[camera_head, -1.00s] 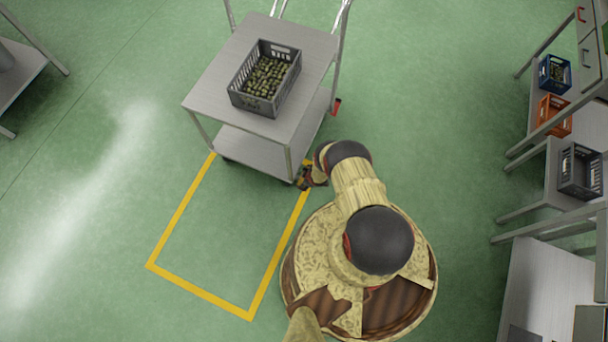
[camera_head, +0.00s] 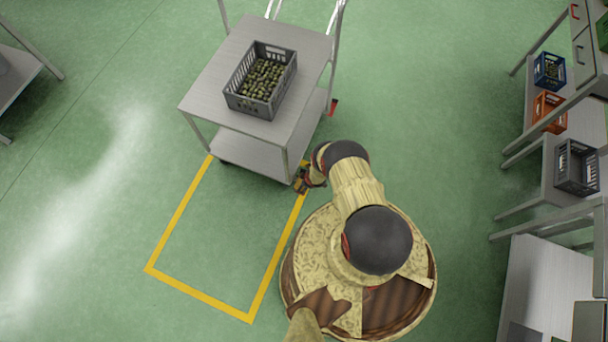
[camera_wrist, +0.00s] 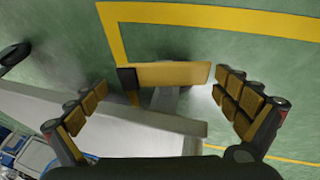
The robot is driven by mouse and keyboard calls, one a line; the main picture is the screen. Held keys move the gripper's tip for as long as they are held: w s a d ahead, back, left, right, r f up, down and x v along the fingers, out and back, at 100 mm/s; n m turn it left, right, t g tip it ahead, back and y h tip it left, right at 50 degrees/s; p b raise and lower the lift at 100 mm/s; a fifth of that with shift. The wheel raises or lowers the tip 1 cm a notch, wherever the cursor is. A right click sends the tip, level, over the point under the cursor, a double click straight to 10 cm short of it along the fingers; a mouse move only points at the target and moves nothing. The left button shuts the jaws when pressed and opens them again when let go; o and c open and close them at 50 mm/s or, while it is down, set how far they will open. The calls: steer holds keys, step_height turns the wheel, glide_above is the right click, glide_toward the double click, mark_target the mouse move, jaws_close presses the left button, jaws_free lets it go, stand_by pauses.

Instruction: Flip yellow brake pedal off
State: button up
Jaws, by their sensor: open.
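The yellow brake pedal (camera_wrist: 168,75) shows in the wrist view as a flat yellow bar with a dark block at its left end. It sits low at a corner of the metal cart (camera_head: 235,88), beside a grey leg or wheel part. My gripper (camera_wrist: 166,100) is open, with one finger on each side of the pedal in the picture. The pedal appears between the fingers and a little beyond them; no contact is visible. In the head view my gripper (camera_head: 303,180) is at the cart's near right corner, and the pedal cannot be made out clearly there.
A grey crate of olives (camera_head: 238,102) stands on the cart's top. A yellow floor outline (camera_head: 200,294) marks clear green floor in front of the cart. Shelves at the right hold a blue crate (camera_head: 549,71), an orange crate (camera_head: 548,110) and a grey crate (camera_head: 577,167).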

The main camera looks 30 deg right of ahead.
steer(key=v, duration=1.1)
steer(key=shift+s+r, duration=0.25)
steer(key=shift+r, duration=0.1)
stand_by(0.5)
